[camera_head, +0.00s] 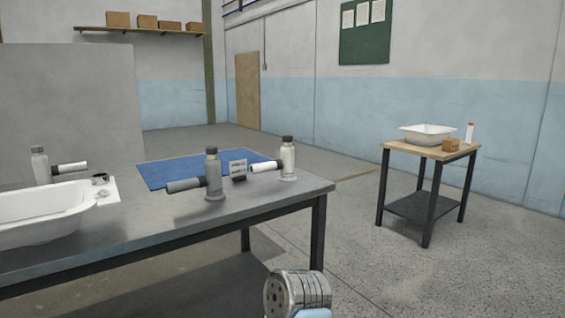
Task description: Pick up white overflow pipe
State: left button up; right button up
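A white overflow pipe (288,162) stands upright near the right end of the grey metal table (145,222). It has a dark cap and a white side branch pointing left. A similar grey pipe (213,178) stands in front and to the left of it, its grey branch also pointing left. Another pale grey upright piece (41,168) with a white-ended branch pointing right stands behind the white tub shell (38,214) at the table's left. Neither gripper's fingers show. Only a ribbed metal part of my arm shows at the bottom edge.
A small label sign (238,168) stands between the two right-hand pipes. A side table (394,149) at right holds a white basin (427,135), a brown box (450,145) and a white bottle (469,134). Floor between the tables is clear.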

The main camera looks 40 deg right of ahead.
aim_at(286, 162)
jog(key=z, duration=1.25)
